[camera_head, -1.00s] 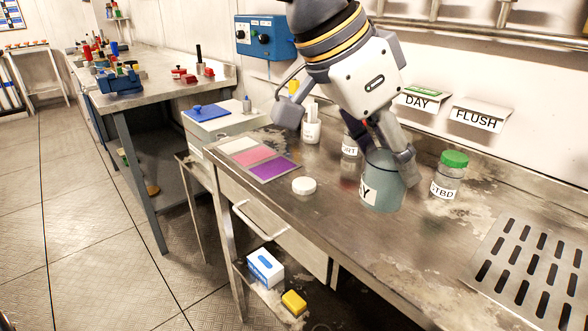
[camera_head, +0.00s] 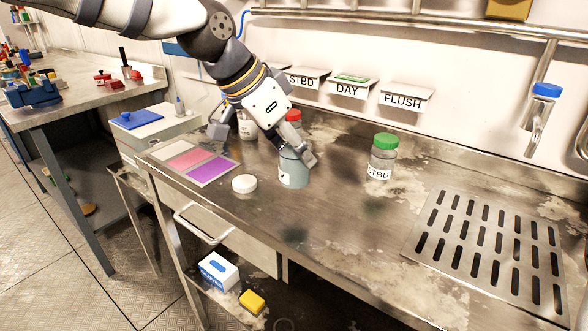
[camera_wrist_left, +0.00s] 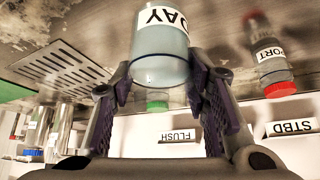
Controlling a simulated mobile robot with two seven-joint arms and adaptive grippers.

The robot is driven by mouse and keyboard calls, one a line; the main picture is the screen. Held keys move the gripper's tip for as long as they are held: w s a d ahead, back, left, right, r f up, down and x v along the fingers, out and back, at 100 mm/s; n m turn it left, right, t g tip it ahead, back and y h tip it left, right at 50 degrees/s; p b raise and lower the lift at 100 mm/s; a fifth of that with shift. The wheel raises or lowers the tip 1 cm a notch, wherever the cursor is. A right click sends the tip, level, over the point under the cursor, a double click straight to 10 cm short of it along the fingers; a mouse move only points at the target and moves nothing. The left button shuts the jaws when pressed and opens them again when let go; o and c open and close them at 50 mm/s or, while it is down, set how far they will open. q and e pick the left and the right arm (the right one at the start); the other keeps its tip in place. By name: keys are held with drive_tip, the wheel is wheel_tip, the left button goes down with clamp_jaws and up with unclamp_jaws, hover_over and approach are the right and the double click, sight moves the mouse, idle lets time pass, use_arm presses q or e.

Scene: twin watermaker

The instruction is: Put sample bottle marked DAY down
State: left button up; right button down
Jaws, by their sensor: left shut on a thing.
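The sample bottle marked DAY (camera_head: 294,172) is a grey-blue, see-through jar without a visible cap. My left gripper (camera_head: 293,152) is shut around its upper part from above and behind. The bottle is roughly upright at bench height; I cannot tell whether its base touches the bench. In the left wrist view the bottle (camera_wrist_left: 160,52) sits between both fingers (camera_wrist_left: 158,88), its DAY label upside down in the picture. The steel bench (camera_head: 330,215) lies under it. My right gripper is not in view.
A white lid (camera_head: 244,184) lies left of the bottle. A green-capped STBD bottle (camera_head: 382,157) stands to the right. A red-capped PORT bottle (camera_wrist_left: 268,55) is close to the gripper. A slotted drain (camera_head: 488,252) is at right. Wall holders include DAY (camera_head: 348,88) and FLUSH (camera_head: 403,98). Bench between STBD bottle and drain is clear.

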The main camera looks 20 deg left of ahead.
sight(294, 171)
use_arm(q)
drive_tip(key=w+f, duration=0.1)
drive_tip(key=f, duration=0.1)
drive_tip(key=shift+w+a+f, duration=0.3)
drive_tip(key=shift+w+f, duration=0.25)
drive_tip(key=shift+f, duration=1.4)
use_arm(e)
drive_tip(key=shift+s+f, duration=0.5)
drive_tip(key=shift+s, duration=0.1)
use_arm(q)
drive_tip(key=shift+f, duration=0.1)
drive_tip(key=o, duration=1.4)
drive_tip(key=shift+f, duration=0.1)
